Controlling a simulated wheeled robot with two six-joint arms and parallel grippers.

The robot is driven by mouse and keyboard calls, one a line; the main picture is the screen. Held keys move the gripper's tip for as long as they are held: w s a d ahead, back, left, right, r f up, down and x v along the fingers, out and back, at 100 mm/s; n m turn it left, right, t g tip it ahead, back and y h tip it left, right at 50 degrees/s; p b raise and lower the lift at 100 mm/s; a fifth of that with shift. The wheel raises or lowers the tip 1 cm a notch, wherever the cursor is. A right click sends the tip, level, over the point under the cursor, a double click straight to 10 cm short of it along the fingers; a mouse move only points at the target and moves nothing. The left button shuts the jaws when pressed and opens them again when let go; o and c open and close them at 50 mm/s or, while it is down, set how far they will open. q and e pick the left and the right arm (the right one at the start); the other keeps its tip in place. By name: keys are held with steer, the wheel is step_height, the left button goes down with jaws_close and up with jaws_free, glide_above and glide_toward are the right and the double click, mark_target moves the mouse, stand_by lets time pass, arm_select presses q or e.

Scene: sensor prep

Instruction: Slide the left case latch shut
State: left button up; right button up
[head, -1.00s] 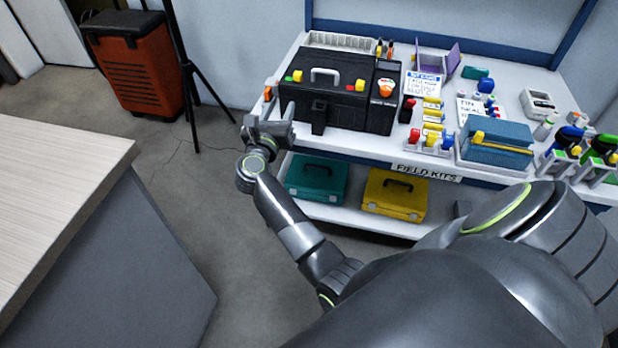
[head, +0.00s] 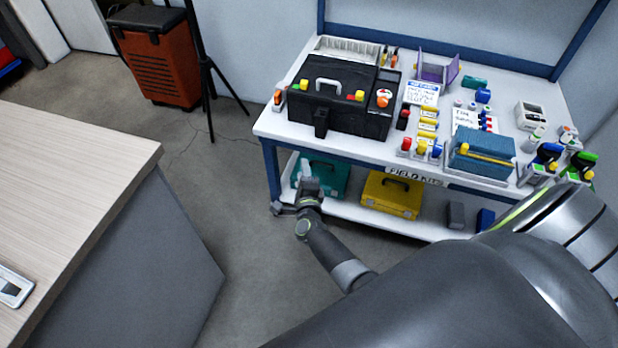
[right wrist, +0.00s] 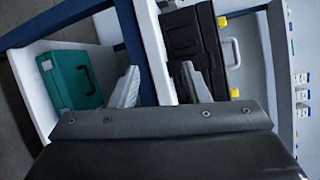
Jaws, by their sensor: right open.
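The black case (head: 345,112) stands on the white bench top, with a grey handle (head: 328,82) on its lid. To the left of the handle sit a yellow block (head: 304,85) and a small green block; to the right sit a yellow block (head: 360,95) and a red one. These look like the latches; their exact state is too small to tell. My right gripper (head: 297,196) is open and empty, low in front of the bench, apart from the case. The right wrist view shows its two spread fingers (right wrist: 158,80), with the case (right wrist: 186,42) beyond. My left gripper is out of view.
A teal case (head: 325,176) and a yellow case (head: 391,194) lie on the lower shelf near the right gripper. The bench's front edge (head: 340,147) lies between gripper and black case. A wooden-topped counter (head: 70,170) stands left; the floor between is clear.

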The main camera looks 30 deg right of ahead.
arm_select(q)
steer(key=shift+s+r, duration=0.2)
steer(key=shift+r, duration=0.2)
arm_select(e)
steer(key=shift+s+f+n+y, duration=0.4)
steer(key=shift+s+f+n, duration=0.2)
steer(key=shift+s+f, duration=0.2)
